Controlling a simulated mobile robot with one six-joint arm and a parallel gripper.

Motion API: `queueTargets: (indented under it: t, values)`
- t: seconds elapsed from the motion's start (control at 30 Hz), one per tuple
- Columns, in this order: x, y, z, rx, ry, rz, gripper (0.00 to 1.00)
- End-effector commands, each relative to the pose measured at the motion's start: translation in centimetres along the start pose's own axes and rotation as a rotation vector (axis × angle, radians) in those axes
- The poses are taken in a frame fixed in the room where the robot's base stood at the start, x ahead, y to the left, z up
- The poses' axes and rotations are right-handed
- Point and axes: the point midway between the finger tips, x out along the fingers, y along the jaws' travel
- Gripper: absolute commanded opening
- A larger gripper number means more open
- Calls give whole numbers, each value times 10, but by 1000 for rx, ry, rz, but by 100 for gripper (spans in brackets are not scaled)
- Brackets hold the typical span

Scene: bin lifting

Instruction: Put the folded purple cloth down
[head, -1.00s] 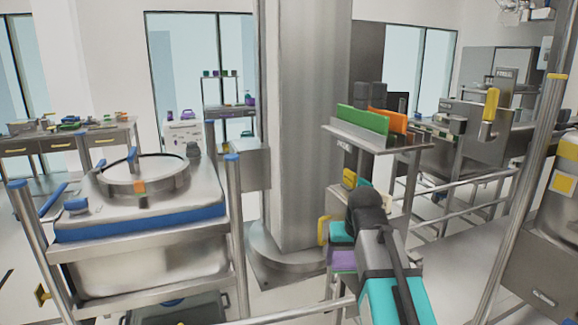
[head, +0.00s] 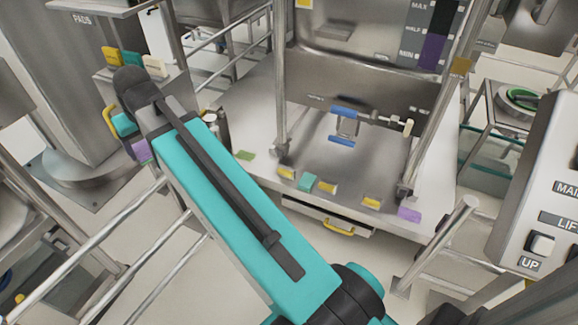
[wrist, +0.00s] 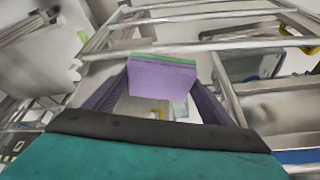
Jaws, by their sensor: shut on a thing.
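The cloth is held up in the air, clear of any surface that I can make out. In the head view a small part of the purple cloth (head: 141,150) shows beside my wrist at the left. My fingers are hidden there behind the arm.
A steel platform (head: 260,175) with small coloured pieces along its front edge is right of my arm. Steel rails (head: 105,225) and a column (head: 60,110) stand at the left. A control panel with a lift button (head: 540,200) is at the right.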

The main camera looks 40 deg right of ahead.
Motion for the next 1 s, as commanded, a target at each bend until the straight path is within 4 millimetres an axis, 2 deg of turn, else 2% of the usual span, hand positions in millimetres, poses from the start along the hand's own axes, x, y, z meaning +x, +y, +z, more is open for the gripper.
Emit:
queueTargets:
  t: [0.03, 0.1, 0.3, 1.0]
  values:
    - [4, 0, 12, 0, -1, 0, 60]
    - [10, 0, 22, 0, -1, 0, 60]
    - [21, 0, 42, 1, -1, 0, 60]
    - [23, -3, 44, -4, -1, -2, 60]
